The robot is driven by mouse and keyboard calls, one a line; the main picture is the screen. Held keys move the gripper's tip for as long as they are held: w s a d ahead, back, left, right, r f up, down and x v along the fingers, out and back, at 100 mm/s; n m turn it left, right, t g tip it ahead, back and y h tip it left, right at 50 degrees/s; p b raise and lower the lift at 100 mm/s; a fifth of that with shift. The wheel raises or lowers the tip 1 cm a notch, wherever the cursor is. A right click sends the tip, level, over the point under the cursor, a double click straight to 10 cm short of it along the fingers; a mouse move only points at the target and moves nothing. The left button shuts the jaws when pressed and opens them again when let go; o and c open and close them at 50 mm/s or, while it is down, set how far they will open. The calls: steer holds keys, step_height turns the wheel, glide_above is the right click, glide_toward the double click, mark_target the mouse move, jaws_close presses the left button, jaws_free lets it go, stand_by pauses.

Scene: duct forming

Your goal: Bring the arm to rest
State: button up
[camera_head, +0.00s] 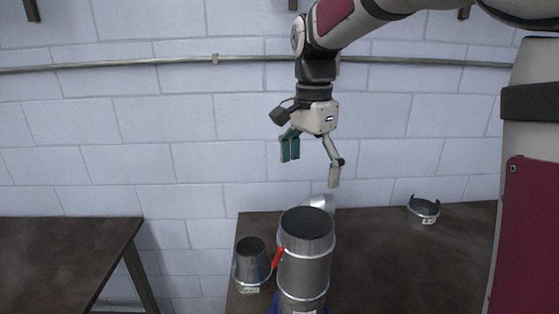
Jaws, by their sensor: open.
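My gripper (312,165) hangs pointing down above the table, with its two fingers spread apart and nothing between them. One finger has teal pads and the other is pale. It is above and slightly behind the upright grey duct (305,262), clear of its open top. My arm reaches in from the upper right, bent down at the wrist. The duct stands near the front of the table, with a red handle (278,257) on its left side and blue parts at its base.
The dark table (400,260) also holds a tapered grey duct piece (251,268) at left, a shiny duct piece (321,203) behind, and a short notched collar (422,211) at back right. A pipe (150,62) runs along the white block wall. Another table (60,250) stands left, across a gap.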

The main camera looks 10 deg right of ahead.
steer(key=s+f+n+t+b, duration=0.2)
steer(key=s+n, duration=0.5)
steer(key=s, duration=0.1)
steer(key=s+f+n+t+b, duration=0.2)
steer(key=s+f+n+t, duration=0.1)
steer(key=s+n, duration=0.4)
steer(key=shift+s+f+t, duration=0.15)
steer(key=shift+s+t, duration=0.15)
steer(key=shift+s, duration=0.55)
